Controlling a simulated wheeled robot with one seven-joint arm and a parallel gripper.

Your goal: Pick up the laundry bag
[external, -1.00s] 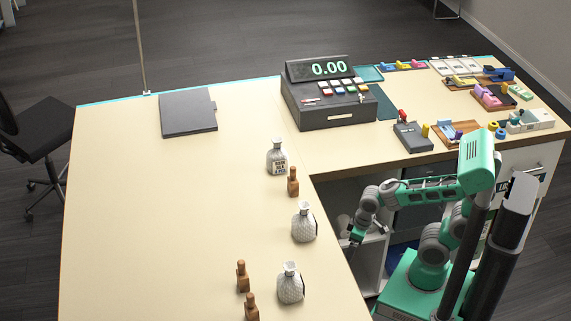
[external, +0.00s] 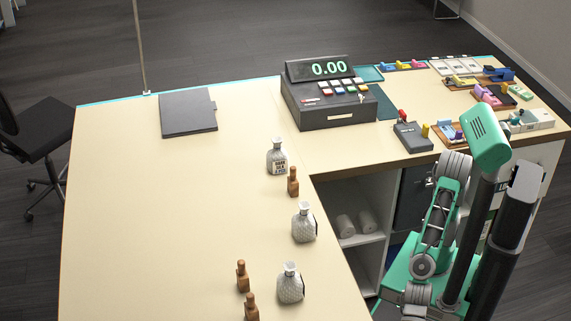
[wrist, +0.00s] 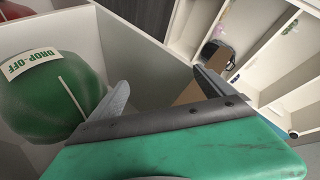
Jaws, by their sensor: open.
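A full, round green bag (wrist: 55,100) with a cream label reading DROP-OFF sits at the left of the wrist view, inside a pale-walled bin or compartment. It looks like the laundry bag. My gripper (wrist: 162,88) is open and empty. Its left finger overlaps the bag's right edge in the picture; I cannot tell if they touch. The right finger is well to the right of the bag, over a brown surface. In the external view neither the bag nor my gripper's fingers can be made out.
A red item (wrist: 14,12) shows behind the green bag. Open white shelves (wrist: 275,50) stand at the right of the wrist view, with a dark object (wrist: 217,50) by them. The L-shaped counter (external: 190,220) carries a cash register (external: 325,95), bottles and small tools.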

